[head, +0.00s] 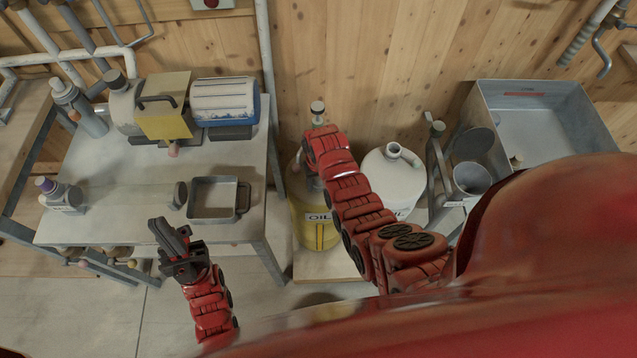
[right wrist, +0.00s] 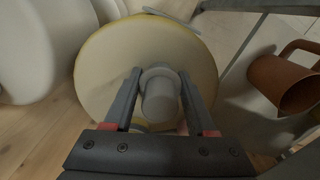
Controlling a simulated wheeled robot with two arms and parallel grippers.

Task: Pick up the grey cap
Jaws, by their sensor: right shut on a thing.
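The grey cap (right wrist: 160,103) is in the middle of the right wrist view, over the pale round top of the yellow oil drum (right wrist: 105,65). My right gripper (right wrist: 160,80) is shut on the cap, with one finger on each side. I cannot tell whether the cap still touches the drum. In the head view the yellow drum (head: 318,232), marked OIL, stands partly behind my right arm, which hides the cap and most of the right gripper. My left gripper (head: 168,232) is in front of the table, apart from the drum; its finger gap is unclear.
A white oil jug (head: 392,180) stands right of the drum. Further right are a grey cup (head: 471,178) and a large metal bin (head: 548,135). The table (head: 130,170) on the left holds a metal tray (head: 213,212), bottles and a yellow-and-blue machine. A brown mug-like vessel (right wrist: 285,85) shows in the wrist view.

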